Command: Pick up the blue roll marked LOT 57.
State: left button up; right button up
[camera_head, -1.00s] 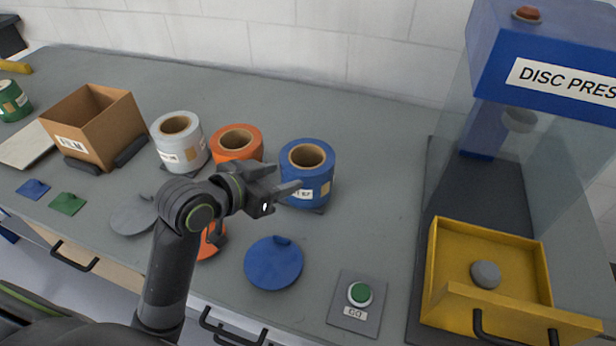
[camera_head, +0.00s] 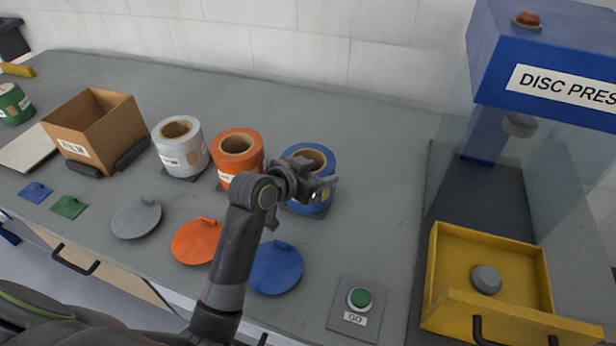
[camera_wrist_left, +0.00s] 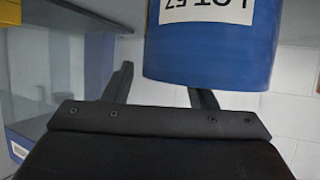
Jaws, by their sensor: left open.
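The blue roll (camera_head: 329,165) stands upright on a small dark base on the table, partly covered by my left gripper in the head view. In the left wrist view the blue roll (camera_wrist_left: 215,50) fills the upper middle, with its white label reading LOT 57 upside down. My left gripper (camera_head: 322,187) is open in front of the roll's side. In the left wrist view its two fingers (camera_wrist_left: 160,85) are spread apart, and the roll covers part of the right-hand one. I cannot tell whether they touch. My right gripper is not in view.
An orange roll (camera_head: 236,155) and a white roll (camera_head: 180,150) stand left of the blue one. Flat discs, including a blue one (camera_head: 275,268), lie in front. A GO button (camera_head: 359,299) and the disc press with its yellow tray (camera_head: 490,250) are right. A cardboard box (camera_head: 97,130) is left.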

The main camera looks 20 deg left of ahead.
pick_arm(q)
jog(key=shift+w+d+f, duration=0.1)
jog(key=shift+w, duration=0.15)
jog(key=shift+c, duration=0.3)
jog(key=shift+s, duration=0.1)
grip_shut()
jog(key=shift+f, duration=0.15)
jog(key=shift+s+f, duration=0.1)
jog(key=shift+f, duration=0.05)
dwell(0.6)
jog(key=shift+r, duration=0.25)
